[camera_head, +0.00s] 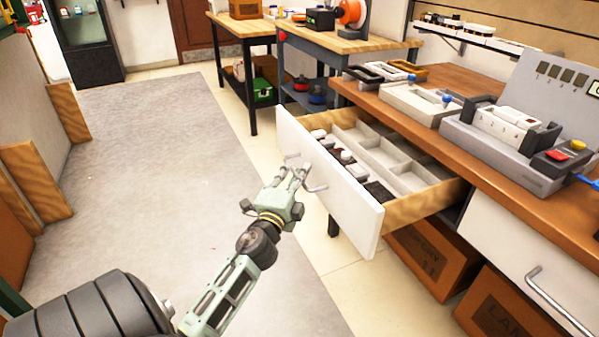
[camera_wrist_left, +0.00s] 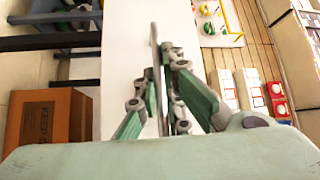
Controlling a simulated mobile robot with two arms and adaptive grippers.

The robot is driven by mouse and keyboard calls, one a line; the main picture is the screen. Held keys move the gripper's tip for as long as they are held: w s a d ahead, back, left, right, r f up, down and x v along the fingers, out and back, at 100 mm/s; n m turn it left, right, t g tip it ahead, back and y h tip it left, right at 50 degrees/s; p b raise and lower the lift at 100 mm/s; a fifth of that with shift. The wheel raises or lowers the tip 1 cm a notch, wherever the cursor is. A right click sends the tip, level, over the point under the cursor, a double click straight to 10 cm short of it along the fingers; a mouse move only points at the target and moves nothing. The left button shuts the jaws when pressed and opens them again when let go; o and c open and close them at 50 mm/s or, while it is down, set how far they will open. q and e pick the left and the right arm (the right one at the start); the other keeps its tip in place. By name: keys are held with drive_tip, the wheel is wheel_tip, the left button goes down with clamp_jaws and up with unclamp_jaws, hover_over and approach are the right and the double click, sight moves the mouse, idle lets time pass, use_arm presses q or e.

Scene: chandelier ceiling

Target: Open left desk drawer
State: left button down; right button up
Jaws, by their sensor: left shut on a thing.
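The left desk drawer (camera_head: 350,200) stands pulled out from the wooden desk (camera_head: 455,85). Its white front faces my left arm, and its inside shows grey compartments with small items. My left gripper (camera_head: 296,172) is at the metal handle (camera_head: 318,188) on the drawer front, with its fingers shut on the handle. In the left wrist view, my left gripper (camera_wrist_left: 170,75) closes on the thin upright bar against the white drawer front (camera_wrist_left: 125,50). My right gripper is in neither view.
A second white drawer (camera_head: 530,260) with a metal handle is closed at the right. Cardboard boxes (camera_head: 432,258) stand under the desk. Devices (camera_head: 515,135) sit on the desktop. A workbench (camera_head: 345,45) stands behind. The grey floor mat (camera_head: 150,150) is clear on the left.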

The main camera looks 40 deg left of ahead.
use_arm(q)
drive_tip(key=shift+d+f, duration=0.1)
drive_tip(key=c, duration=1.9)
unclamp_jaws()
drive_tip(key=shift+o, duration=0.2)
drive_tip(key=v, duration=1.2)
drive_tip(key=shift+w, duration=0.1)
